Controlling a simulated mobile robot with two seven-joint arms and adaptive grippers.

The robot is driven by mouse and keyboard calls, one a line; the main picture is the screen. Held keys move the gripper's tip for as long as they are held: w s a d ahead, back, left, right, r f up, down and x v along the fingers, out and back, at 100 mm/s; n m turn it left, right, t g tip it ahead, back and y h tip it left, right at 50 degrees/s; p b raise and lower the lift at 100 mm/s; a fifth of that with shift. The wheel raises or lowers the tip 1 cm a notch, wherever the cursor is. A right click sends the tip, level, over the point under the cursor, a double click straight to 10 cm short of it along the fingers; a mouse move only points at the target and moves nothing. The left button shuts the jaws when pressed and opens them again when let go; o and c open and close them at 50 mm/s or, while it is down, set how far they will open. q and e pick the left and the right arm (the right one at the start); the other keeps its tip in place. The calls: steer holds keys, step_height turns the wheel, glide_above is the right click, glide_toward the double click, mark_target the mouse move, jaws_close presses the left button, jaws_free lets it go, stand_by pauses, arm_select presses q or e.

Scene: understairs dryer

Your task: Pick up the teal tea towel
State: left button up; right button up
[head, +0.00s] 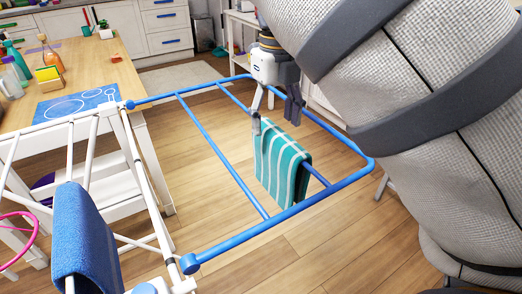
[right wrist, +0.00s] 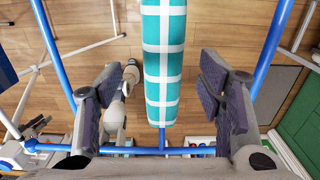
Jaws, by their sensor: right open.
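The teal tea towel (head: 282,165), with white stripes, hangs folded over a blue rail of the drying rack's wing. In the right wrist view the towel (right wrist: 164,60) runs down the middle, showing white cross bands. My right gripper (head: 274,116) is just above and behind the towel's far end in the head view. Its fingers are spread apart, with the towel lying between and beyond them in the right wrist view; I see no grip on it. My left gripper does not show clearly in either view.
The blue wing frame (head: 222,158) surrounds the towel, with bars close by. A blue towel (head: 84,240) hangs on the white rack at the lower left. A wooden table (head: 88,68) with bottles stands left. A large grey padded shape fills the right side.

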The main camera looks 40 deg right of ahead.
mark_target(279, 160)
steer(key=f, duration=0.3)
steer(key=s+f, duration=0.1)
steer(key=f, duration=0.6)
steer(key=shift+s+d+f, duration=0.1)
steer(key=shift+s+f, duration=0.2)
steer(key=shift+s, duration=0.05)
steer(key=c, duration=1.3)
